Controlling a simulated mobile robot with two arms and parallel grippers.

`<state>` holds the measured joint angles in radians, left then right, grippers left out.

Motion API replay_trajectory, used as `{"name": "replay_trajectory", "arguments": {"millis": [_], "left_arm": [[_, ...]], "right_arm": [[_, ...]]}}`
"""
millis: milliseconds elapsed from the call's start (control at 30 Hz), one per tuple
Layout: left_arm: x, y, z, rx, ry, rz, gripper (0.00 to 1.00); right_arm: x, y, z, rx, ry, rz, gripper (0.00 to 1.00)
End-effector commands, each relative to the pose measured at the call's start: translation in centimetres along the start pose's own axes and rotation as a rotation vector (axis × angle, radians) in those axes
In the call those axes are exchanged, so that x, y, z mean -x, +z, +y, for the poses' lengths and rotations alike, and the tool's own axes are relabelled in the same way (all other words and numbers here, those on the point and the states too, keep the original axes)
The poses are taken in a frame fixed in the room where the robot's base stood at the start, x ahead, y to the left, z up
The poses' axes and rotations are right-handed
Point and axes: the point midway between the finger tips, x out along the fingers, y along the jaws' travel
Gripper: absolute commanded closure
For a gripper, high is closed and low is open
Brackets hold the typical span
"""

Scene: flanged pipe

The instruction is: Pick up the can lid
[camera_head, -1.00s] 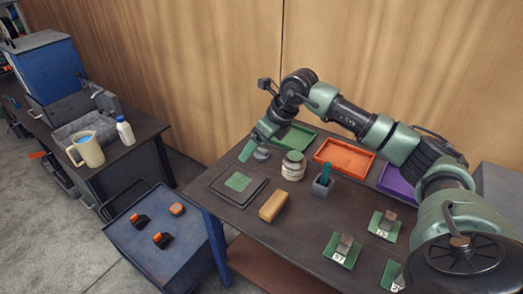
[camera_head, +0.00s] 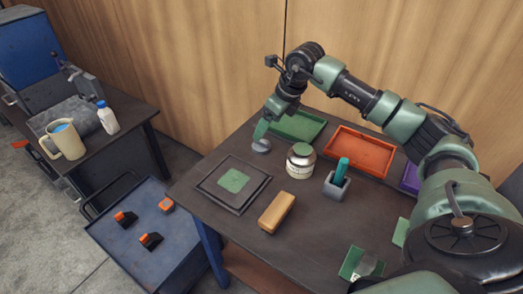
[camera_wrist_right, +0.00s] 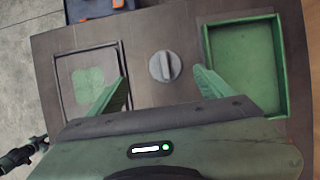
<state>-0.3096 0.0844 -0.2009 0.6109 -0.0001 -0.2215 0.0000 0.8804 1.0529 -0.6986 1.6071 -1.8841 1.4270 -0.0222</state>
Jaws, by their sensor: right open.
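The can lid (camera_head: 261,146) is a small grey disc lying on the dark table; the right wrist view shows it from above with a raised ridge across its middle (camera_wrist_right: 165,67). My right gripper (camera_head: 263,131) is just behind and above the lid in the head view. In the right wrist view the right gripper's green fingers (camera_wrist_right: 162,84) are spread wide and empty, with the lid ahead between them and apart from both. The can (camera_head: 300,163), pale with a greenish-grey top, stands upright right of the lid. My left gripper is not in view.
A green tray (camera_head: 321,128) and an orange tray (camera_head: 387,153) lie at the back. A dark square frame with a green patch (camera_head: 233,181), a tan block (camera_head: 276,212) and a grey holder (camera_head: 336,187) stand nearby. A blue cart (camera_head: 160,249) is left of the table.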

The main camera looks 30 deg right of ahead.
Motion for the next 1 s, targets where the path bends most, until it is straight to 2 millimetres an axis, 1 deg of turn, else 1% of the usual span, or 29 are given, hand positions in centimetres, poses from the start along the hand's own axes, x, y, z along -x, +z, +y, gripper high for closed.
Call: {"name": "replay_trajectory", "arguments": {"millis": [33, 67, 167, 300, 467, 633, 733, 833, 1000], "left_arm": [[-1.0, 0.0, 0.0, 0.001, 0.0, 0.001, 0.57], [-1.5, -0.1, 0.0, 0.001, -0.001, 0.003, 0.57], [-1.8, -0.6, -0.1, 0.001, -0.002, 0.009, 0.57], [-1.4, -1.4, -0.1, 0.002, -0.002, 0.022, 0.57], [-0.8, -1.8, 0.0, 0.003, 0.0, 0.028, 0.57], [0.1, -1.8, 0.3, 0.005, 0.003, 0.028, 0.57], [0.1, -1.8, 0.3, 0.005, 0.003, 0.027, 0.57], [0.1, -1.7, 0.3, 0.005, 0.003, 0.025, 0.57], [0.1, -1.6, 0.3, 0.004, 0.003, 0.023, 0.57]], "right_arm": [[-0.9, -0.4, 0.0, 0.0, 0.0, 0.0, 0.2], [-1.4, -0.6, 0.0, 0.0, 0.0, 0.0, 0.2], [-1.9, -0.7, 0.0, 0.0, 0.001, 0.0, 0.2], [-3.1, -0.7, 0.0, -0.001, 0.003, 0.002, 0.2], [-4.8, -0.5, -0.2, -0.002, 0.002, 0.002, 0.2], [-7.3, -0.3, -0.7, -0.002, 0.003, 0.002, 0.2], [-8.7, -0.4, -0.7, 0.0, 0.002, 0.001, 0.2], [-9.3, -0.5, -0.7, 0.0, 0.001, 0.001, 0.2], [-9.4, -0.5, -0.8, 0.0, 0.0, 0.0, 0.2]]}}
